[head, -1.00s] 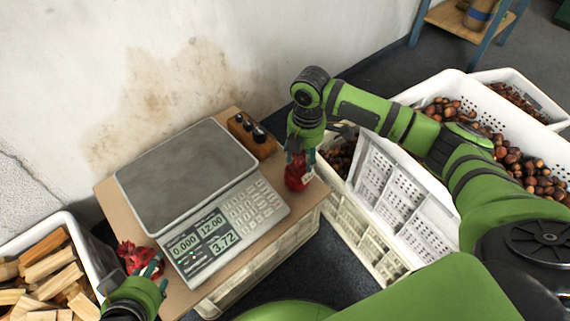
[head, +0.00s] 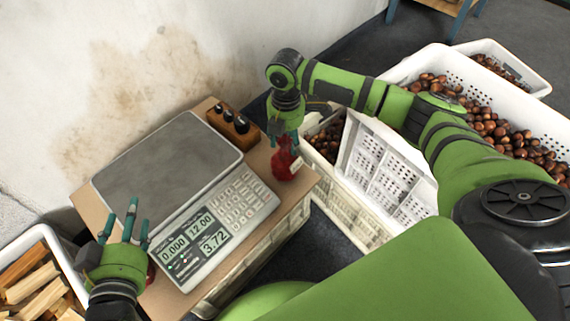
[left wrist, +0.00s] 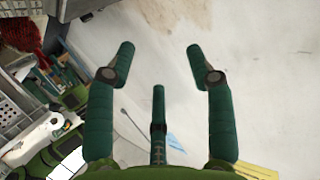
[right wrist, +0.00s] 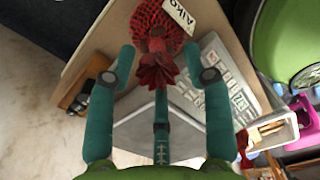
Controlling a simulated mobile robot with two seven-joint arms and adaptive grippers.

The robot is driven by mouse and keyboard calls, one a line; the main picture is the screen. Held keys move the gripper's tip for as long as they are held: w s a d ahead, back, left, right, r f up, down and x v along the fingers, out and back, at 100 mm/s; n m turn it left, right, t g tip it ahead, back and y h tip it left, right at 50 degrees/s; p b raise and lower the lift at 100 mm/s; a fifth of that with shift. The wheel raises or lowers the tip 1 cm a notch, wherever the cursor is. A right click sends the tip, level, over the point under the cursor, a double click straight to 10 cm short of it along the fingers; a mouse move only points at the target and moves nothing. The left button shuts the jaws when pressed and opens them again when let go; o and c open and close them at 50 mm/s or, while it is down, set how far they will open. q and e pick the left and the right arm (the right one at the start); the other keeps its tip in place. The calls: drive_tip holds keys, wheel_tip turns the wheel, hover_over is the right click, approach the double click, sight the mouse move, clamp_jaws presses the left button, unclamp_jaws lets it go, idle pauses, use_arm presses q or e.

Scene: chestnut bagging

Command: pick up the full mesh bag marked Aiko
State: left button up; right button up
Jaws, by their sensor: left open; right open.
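The red mesh bag marked Aiko (head: 284,165) stands on the right end of the brown board, beside the scale. In the right wrist view the bag (right wrist: 158,22) shows its white Aiko label and its gathered red top. My right gripper (head: 284,140) is open above it, with its fingers spread around the gathered top; contact cannot be told. My left gripper (head: 128,218) is open and empty at the board's left end, fingers pointing up. It also shows empty in the left wrist view (left wrist: 160,62). Another red bag (head: 151,272) is mostly hidden behind it.
The scale (head: 165,175) fills most of the board (head: 180,298). A wooden block with dark knobs (head: 232,128) stands behind the Aiko bag. White crates of chestnuts (head: 440,62) stand right. A crate of firewood (head: 62,262) is at lower left.

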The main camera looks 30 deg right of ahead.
sight(285, 158)
wheel_tip(285, 158, down, 3)
drive_tip(key=shift+w+f+b, duration=0.15)
drive_tip(key=shift+f+b, duration=0.05)
drive_tip(key=shift+b, duration=0.55)
drive_tip(key=shift+f, duration=0.15)
use_arm(q)
drive_tip(key=d+r+m+t+h, duration=0.1)
drive_tip(key=d+r+t+h, duration=0.2)
drive_tip(key=r, duration=0.7)
drive_tip(key=t, duration=0.2)
drive_tip(key=shift+r+t, duration=0.35)
drive_tip(key=shift+t, duration=0.05)
use_arm(e)
clamp_jaws()
use_arm(q)
drive_tip(key=shift+d, duration=0.1)
